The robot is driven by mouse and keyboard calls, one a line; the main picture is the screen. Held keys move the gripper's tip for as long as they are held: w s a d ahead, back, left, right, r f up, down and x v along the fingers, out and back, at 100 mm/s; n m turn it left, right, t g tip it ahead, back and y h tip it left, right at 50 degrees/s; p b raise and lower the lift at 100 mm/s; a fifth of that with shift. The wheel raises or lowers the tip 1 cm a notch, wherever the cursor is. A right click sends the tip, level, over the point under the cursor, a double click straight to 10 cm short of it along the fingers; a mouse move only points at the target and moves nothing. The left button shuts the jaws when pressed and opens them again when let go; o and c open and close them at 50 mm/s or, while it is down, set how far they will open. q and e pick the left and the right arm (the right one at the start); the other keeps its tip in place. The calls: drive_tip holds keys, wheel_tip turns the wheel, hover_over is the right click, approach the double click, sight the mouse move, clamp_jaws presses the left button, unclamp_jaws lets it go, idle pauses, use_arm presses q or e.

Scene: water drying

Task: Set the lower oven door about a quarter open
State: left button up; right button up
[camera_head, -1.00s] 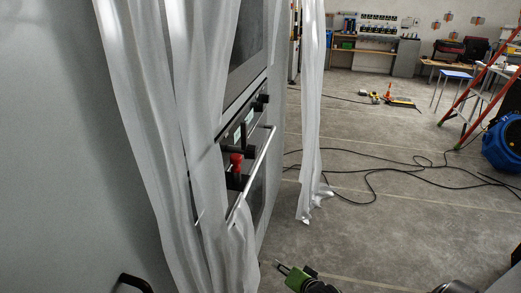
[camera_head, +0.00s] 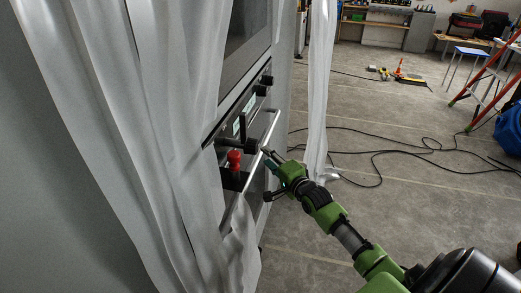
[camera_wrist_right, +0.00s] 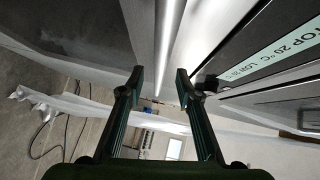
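The lower oven door (camera_head: 258,183) is at the centre of the head view, partly covered by pale plastic sheeting, and looks shut. Its long silver handle (camera_head: 272,130) slants down to the left. My right gripper (camera_head: 268,160) reaches the handle from the right; contact is unclear there. In the right wrist view its two fingers (camera_wrist_right: 159,82) are apart, and the bright handle bar (camera_wrist_right: 170,40) runs lengthwise toward the gap between their tips. Nothing is clearly gripped. My left gripper is not in view.
Plastic sheets (camera_head: 165,120) hang left of the oven, and another (camera_head: 320,90) hangs on its right. A red-topped object (camera_head: 235,158) is by the control panel. Black cables (camera_head: 375,152) cross the open floor. A red ladder (camera_head: 485,75) stands at right.

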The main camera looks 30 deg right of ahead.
drive_tip(key=w, duration=0.4)
drive_tip(key=shift+w+d+f, duration=0.2)
drive_tip(key=shift+w+f, duration=0.05)
drive_tip(key=shift+w, duration=0.15)
drive_tip(key=shift+w+d+f, duration=0.1)
drive_tip(key=shift+w+f, duration=0.05)
drive_tip(key=shift+w, duration=0.45)
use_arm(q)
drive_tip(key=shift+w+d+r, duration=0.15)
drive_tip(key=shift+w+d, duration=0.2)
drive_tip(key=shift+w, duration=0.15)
